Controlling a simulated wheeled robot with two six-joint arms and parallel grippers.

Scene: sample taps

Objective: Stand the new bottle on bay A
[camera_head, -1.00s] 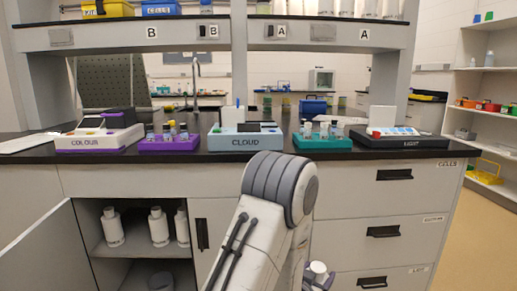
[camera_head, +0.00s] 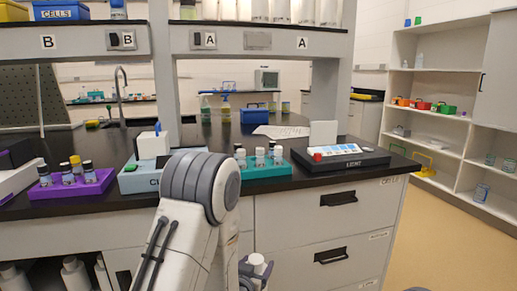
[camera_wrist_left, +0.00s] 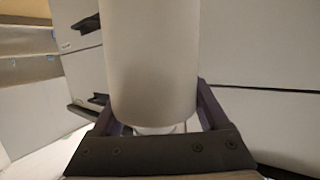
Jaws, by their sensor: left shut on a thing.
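A white bottle (camera_wrist_left: 152,60) fills the middle of the left wrist view. My left gripper (camera_wrist_left: 160,118) is shut on it at its narrow neck, between dark purple fingers. In the head view my arm hides most of the gripper; a white bottle part (camera_head: 257,262) shows low beside it, in front of the drawers and below the worktop. Bay A is marked by A signs (camera_head: 302,43) on the overhead shelf, right of the grey post. My right gripper is not in view.
On the worktop under bay A stand a teal rack (camera_head: 265,169) with several vials and a dark tray marked LIGHT (camera_head: 340,160). A purple vial rack (camera_head: 75,183) is at left. Several white bottles (camera_head: 75,272) stand in the cupboard below. Several clear cylinders stand on the overhead shelf.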

